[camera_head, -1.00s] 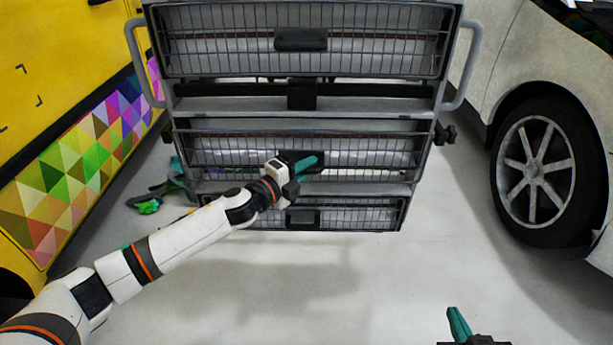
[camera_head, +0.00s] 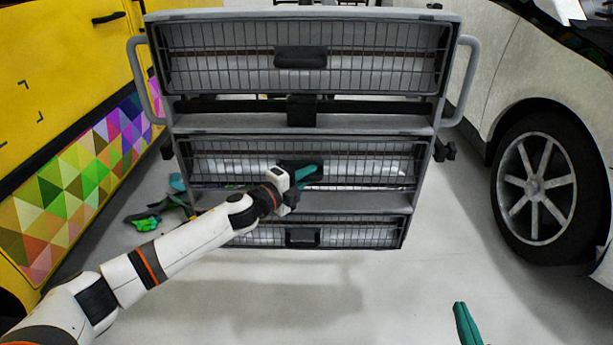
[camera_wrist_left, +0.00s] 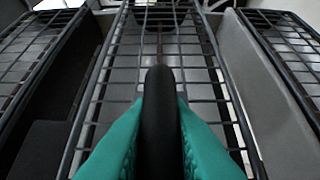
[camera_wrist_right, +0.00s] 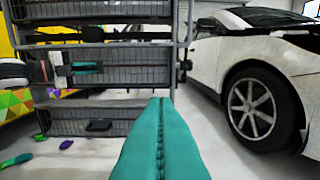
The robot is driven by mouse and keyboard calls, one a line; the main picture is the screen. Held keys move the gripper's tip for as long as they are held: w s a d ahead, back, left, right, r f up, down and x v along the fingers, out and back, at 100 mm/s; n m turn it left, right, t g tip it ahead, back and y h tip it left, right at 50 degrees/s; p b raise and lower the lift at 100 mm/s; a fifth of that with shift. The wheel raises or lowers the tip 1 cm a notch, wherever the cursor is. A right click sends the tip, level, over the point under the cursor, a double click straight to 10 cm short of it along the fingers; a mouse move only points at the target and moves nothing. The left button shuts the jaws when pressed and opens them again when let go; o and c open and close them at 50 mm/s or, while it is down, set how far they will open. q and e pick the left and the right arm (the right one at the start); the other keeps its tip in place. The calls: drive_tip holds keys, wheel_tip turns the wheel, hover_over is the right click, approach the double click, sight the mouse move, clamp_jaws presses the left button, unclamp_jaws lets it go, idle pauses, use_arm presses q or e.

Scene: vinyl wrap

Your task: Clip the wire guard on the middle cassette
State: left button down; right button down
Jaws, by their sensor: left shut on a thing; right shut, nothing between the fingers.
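The grey rack (camera_head: 300,123) holds three stacked cassettes with wire fronts. The middle cassette's wire guard (camera_head: 382,163) lies across its opening and looks about level. Whether its edge is clipped cannot be told. My left gripper (camera_head: 305,174) is shut on the black handle of this guard, seen in the left wrist view as a dark handle (camera_wrist_left: 160,78) between the green fingers. The fingers and wrist cover part of the handle in the head view. My right gripper (camera_head: 466,322) is shut and empty, low at the right, well in front of the rack and apart from it.
The upper guard (camera_head: 220,60) and lower guard (camera_head: 365,232) also have black handles. A yellow vehicle (camera_head: 60,60) stands at the left and a white car (camera_head: 480,95) at the right. Several coloured items (camera_head: 145,222) lie on the floor at left. Floor before the rack is clear.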

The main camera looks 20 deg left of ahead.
use_arm(q)
drive_tip(key=shift+w+r, duration=0.1)
use_arm(e)
drive_tip(key=shift+f, duration=0.1)
use_arm(q)
drive_tip(key=shift+w+a, duration=0.1)
drive_tip(key=shift+w, duration=0.05)
use_arm(e)
drive_tip(key=shift+s+d+f+g, duration=0.15)
drive_tip(key=shift+f+g, duration=0.15)
drive_tip(key=shift+f, duration=0.1)
drive_tip(key=shift+s+d+f+g, duration=0.1)
drive_tip(key=shift+f+g, duration=0.2)
drive_tip(key=shift+f, duration=0.1)
use_arm(q)
drive_tip(key=shift+w+p, duration=0.2)
drive_tip(key=shift+p, duration=0.1)
drive_tip(key=shift+w, duration=0.1)
use_arm(e)
drive_tip(key=shift+f+g, duration=0.3)
drive_tip(key=shift+f, duration=0.05)
use_arm(q)
drive_tip(key=shift+w+a, duration=0.1)
drive_tip(key=shift+w, duration=0.05)
use_arm(e)
drive_tip(key=shift+s+d+f, duration=0.1)
